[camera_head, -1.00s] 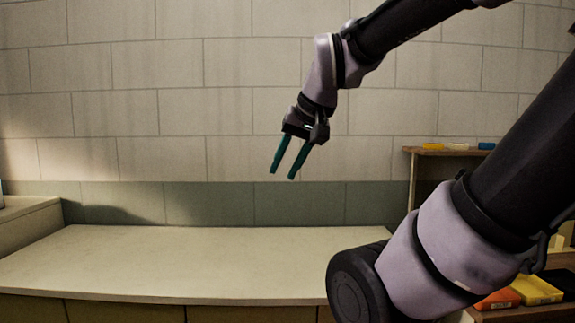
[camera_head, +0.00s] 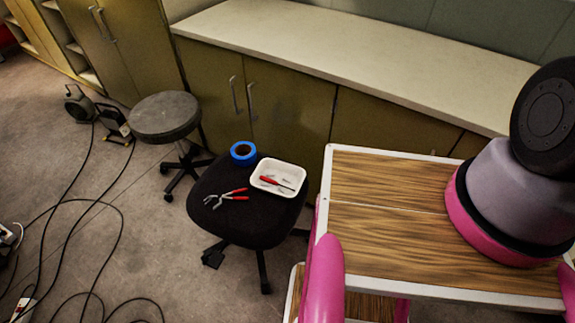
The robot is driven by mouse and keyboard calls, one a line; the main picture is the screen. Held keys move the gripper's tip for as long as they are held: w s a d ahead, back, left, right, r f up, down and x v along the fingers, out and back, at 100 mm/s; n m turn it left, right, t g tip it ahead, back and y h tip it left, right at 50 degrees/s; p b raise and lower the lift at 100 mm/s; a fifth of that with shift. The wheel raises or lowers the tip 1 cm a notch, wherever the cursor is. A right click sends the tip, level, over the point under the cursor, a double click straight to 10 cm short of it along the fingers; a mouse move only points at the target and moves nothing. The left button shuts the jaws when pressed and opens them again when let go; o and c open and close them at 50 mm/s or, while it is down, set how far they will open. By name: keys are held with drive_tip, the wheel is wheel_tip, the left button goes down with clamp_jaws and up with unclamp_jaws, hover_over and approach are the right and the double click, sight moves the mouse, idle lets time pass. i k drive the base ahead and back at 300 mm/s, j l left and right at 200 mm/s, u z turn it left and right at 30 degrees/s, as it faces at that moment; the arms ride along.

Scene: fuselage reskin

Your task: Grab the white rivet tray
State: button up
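The white rivet tray (camera_head: 258,189) sits on the black seat of a wheeled chair (camera_head: 232,228), near the seat's right back edge. A red-handled tool and some small pale pieces lie in the tray. My gripper is outside the head view now, so its distance from the tray and its opening do not show. Part of my arm shows at the right.
Blue tape (camera_head: 243,153) and red-handled pliers (camera_head: 226,197) share the seat with the tray. A round grey stool (camera_head: 164,116) stands behind left. Cabinets (camera_head: 286,104) with a pale worktop (camera_head: 350,58) run behind. Black cables (camera_head: 75,215) lie on the floor at left.

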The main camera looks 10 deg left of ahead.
sight(296, 175)
drive_tip(key=k+l+u, duration=0.5)
drive_tip(key=k, duration=0.35)
